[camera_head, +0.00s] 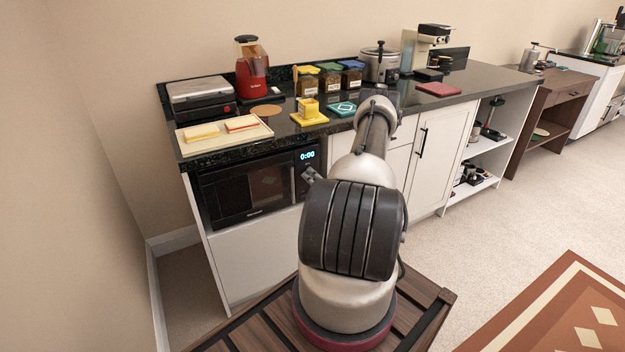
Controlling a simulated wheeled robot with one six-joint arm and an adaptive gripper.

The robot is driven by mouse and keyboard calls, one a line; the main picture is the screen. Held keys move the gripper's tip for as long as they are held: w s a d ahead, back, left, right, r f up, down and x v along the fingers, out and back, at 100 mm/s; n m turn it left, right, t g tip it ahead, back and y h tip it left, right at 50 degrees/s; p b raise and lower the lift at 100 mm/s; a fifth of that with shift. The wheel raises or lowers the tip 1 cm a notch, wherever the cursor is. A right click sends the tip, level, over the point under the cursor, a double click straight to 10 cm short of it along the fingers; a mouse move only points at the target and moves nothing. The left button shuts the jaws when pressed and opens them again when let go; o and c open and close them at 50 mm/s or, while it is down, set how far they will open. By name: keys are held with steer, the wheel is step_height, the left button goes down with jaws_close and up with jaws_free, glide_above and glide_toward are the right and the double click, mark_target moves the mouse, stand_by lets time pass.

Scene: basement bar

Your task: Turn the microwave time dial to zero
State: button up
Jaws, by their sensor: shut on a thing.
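The black microwave (250,190) is built in under the left end of the counter. The dial's pointer position does not show.
The dark counter (285,118) above holds a grill (201,97), a tray with sponge-like blocks (222,134), a red appliance (252,75), lidded jars (329,78) and a pot (379,66). White cabinets (430,155) stand right. Carpet at right is open.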

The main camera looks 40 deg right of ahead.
steer(key=shift+f, duration=0.1)
stand_by(0.3)
steer(key=o, duration=1)
steer(key=shift+s, duration=0.15)
steer(key=s, duration=0.4)
steer(key=s+a, duration=0.1)
steer(key=s, duration=0.2)
steer(key=s+a, duration=0.1)
steer(key=s, duration=0.3)
steer(key=shift+s+f, duration=0.2)
steer(key=shift+s, duration=0.1)
